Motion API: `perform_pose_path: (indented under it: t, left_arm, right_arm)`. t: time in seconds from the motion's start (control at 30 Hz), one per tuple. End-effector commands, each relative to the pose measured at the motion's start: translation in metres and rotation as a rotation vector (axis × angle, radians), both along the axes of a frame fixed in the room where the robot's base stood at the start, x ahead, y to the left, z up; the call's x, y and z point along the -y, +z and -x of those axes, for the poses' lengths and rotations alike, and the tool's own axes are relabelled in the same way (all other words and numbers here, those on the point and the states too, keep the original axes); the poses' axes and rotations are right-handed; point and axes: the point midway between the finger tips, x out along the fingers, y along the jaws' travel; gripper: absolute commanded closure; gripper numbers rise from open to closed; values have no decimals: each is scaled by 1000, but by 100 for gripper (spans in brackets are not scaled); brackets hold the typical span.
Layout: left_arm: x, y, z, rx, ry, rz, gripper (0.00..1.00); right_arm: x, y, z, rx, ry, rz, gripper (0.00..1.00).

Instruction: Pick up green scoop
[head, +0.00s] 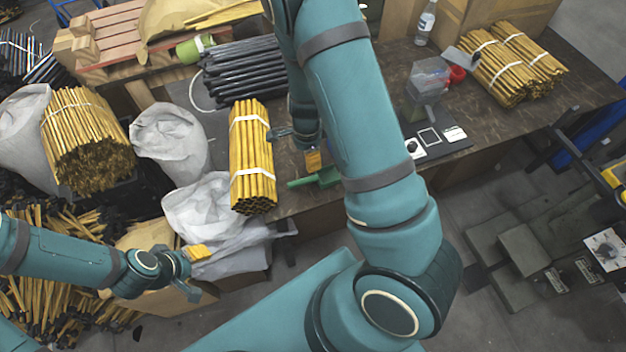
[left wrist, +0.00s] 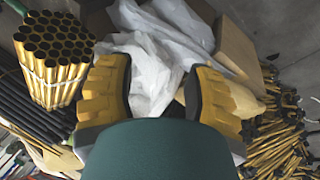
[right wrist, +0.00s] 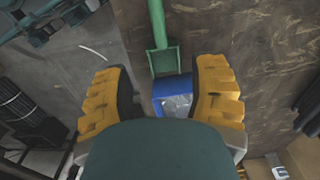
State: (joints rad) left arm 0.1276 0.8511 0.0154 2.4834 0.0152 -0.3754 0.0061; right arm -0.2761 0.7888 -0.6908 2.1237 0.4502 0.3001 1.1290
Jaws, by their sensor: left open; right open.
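The green scoop (head: 322,178) lies on the dark workbench near its front edge, its handle to the left in the head view. In the right wrist view the scoop (right wrist: 165,61) is just beyond my fingertips, roughly centred between them, with its handle pointing up and away. My right gripper (head: 313,160) is open and empty beside the scoop, partly hidden by its own arm in the head view; both fingers show in the right wrist view (right wrist: 162,85). My left gripper (head: 198,253) is open and empty near white bags (left wrist: 160,50), left of the bench.
A blue object (right wrist: 172,92) shows between my right fingers.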

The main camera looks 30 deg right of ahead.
Motion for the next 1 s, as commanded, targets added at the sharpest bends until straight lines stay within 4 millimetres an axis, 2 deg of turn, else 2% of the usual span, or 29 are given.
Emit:
perform_pose_path:
  t: [0.4,0.77,1.0]
  left_arm:
    - [2,-20,6,-13,-12,3,48]
    - [2,-25,8,-18,-15,5,48]
    - [2,-34,11,-24,-19,5,48]
  right_arm:
    - [1,-70,1,-3,-3,0,43]
    - [1,-93,1,-2,-2,0,43]
    - [4,-127,2,-2,-2,1,43]
